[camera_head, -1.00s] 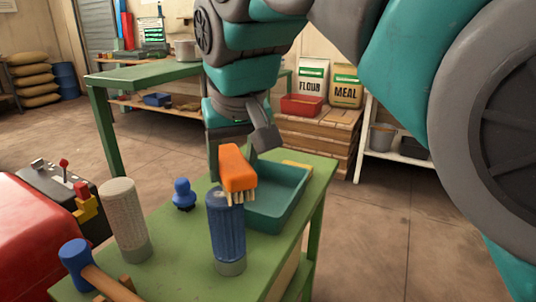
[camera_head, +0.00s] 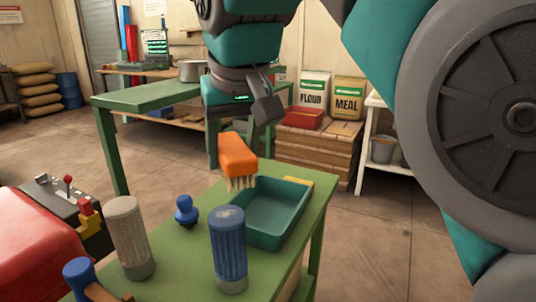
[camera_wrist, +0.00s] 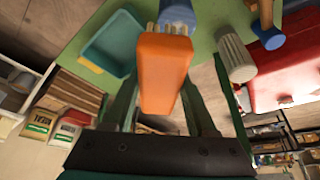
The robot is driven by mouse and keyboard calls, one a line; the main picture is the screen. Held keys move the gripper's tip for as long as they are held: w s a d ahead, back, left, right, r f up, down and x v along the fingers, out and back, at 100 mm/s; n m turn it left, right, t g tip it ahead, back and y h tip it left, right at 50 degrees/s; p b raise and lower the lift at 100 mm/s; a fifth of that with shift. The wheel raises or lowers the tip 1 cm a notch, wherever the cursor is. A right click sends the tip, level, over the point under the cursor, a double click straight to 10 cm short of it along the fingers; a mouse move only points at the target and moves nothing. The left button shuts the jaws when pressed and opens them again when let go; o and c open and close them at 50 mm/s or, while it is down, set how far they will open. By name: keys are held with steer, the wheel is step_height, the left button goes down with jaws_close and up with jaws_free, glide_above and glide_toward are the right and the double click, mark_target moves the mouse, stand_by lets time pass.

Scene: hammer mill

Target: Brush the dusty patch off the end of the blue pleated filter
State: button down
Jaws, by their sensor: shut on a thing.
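The blue pleated filter (camera_head: 229,252) stands upright on the green table, on a grey end cap. Its upper end faces up and shows a pale greyish patch (camera_head: 229,214). My gripper (camera_wrist: 160,98) is shut on an orange brush (camera_head: 237,156). The brush's pale bristles (camera_head: 241,184) point down, above and slightly behind the filter, with a visible gap in the head view. In the wrist view the orange brush body (camera_wrist: 163,70) fills the middle, and its bristles partly cover the blue filter (camera_wrist: 178,13).
A teal tray (camera_head: 292,187) lies on the green table (camera_head: 190,262) behind and right of the filter. A blue-knobbed tool (camera_head: 186,210), a beige filter (camera_head: 128,238) and a blue-headed hammer (camera_head: 80,275) are to the left. A red machine (camera_head: 35,245) borders the table.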

mark_target(231, 142)
steer(key=shift+r, duration=1.5)
